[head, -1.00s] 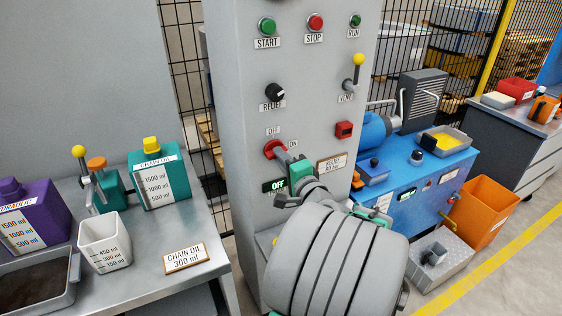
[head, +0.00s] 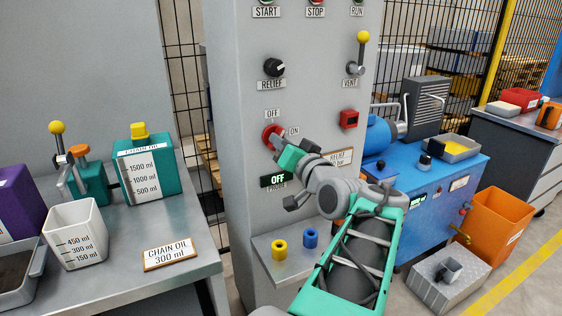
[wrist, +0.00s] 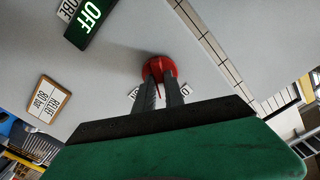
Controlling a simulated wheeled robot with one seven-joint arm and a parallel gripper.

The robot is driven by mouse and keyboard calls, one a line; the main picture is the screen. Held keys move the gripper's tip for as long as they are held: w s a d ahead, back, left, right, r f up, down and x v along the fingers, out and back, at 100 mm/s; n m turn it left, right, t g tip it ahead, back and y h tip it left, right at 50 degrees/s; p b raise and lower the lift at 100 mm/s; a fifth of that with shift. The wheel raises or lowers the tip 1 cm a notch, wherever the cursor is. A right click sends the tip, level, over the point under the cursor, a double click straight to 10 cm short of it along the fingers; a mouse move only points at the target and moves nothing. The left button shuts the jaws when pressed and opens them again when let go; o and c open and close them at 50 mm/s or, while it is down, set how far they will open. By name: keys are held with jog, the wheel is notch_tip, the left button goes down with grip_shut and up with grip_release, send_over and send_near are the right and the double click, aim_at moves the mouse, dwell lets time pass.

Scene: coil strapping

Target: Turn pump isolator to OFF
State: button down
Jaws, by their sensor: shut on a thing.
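The pump isolator is a red rotary knob (head: 270,134) on the grey panel, between an OFF label (head: 272,114) above and an ON label (head: 291,131) to its right. My gripper (head: 280,144) reaches it from the lower right. In the wrist view the red knob (wrist: 158,69) sits between the two dark fingers of my gripper (wrist: 163,84), which are shut on its handle. The fingers partly hide the handle and the labels behind them. A lit display (head: 278,179) below the knob reads OFF.
The RELIEF knob (head: 275,67), yellow-tipped VENT lever (head: 361,52) and red box (head: 348,119) are on the same panel. A small shelf below holds a yellow ring (head: 280,249) and a blue ring (head: 311,238).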

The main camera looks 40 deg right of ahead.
jog(key=n+b, duration=0.6)
jog(key=b, duration=0.2)
jog(key=shift+f+b, duration=0.15)
jog(key=shift+b, duration=0.25)
jog(key=shift+n, duration=0.3)
jog(key=c, duration=1.4)
grip_release()
jog(key=shift+c, duration=0.2)
